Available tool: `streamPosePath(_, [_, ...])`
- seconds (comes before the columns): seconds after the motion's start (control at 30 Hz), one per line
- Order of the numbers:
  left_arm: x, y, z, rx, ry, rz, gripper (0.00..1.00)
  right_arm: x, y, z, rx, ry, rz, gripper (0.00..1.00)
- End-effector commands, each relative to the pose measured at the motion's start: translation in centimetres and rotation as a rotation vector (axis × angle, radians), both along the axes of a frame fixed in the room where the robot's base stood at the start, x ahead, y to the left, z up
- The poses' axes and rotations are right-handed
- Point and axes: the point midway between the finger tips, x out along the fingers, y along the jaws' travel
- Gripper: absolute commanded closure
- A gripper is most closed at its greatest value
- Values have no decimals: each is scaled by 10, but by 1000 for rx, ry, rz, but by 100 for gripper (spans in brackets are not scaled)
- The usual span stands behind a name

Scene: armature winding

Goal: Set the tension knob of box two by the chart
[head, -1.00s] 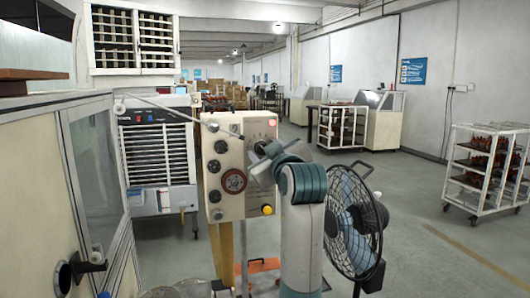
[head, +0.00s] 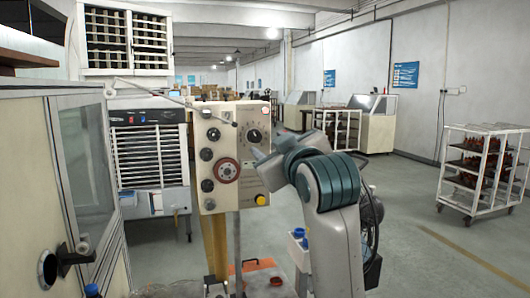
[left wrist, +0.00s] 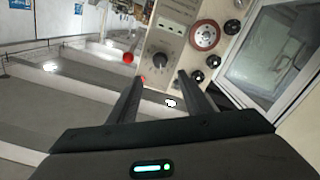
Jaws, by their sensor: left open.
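A cream control box (head: 228,190) stands upright on a post in the head view. At its upper right is a black knob (head: 254,136) with a scale around it. The same knob shows in the left wrist view (left wrist: 158,62). My left gripper (head: 261,156) is just below and right of this knob in the head view. In the left wrist view its two fingers (left wrist: 160,78) are apart and empty, pointing toward the knob, which shows just beyond the fingertips. I cannot make out the setting or any box number. My right gripper is not in view.
The box also carries a red-brown dial (head: 226,171), several black knobs and a yellow button (head: 261,200). Blue posters (head: 406,74) hang on the right wall, too small to read. A fan (head: 372,225) is mostly behind my arm. A cabinet (head: 40,190) stands left.

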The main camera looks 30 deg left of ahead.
Motion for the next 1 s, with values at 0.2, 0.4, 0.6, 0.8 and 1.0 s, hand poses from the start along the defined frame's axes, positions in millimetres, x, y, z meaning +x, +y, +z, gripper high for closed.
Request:
streamPosePath(0.2, [-11, -14, 0, 0, 0, 0, 55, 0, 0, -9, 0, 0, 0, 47])
streamPosePath(0.4, [-13, -15, 1, 0, 0, 1, 55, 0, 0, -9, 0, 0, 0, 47])
streamPosePath(0.6, [-13, -15, 1, 0, 1, 1, 55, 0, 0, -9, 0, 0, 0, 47])
streamPosePath(0.8, [-13, -15, 1, 1, 1, 0, 55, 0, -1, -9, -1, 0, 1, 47])
streamPosePath(1.0, [-12, -15, 0, 1, 1, 0, 55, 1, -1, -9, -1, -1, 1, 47])
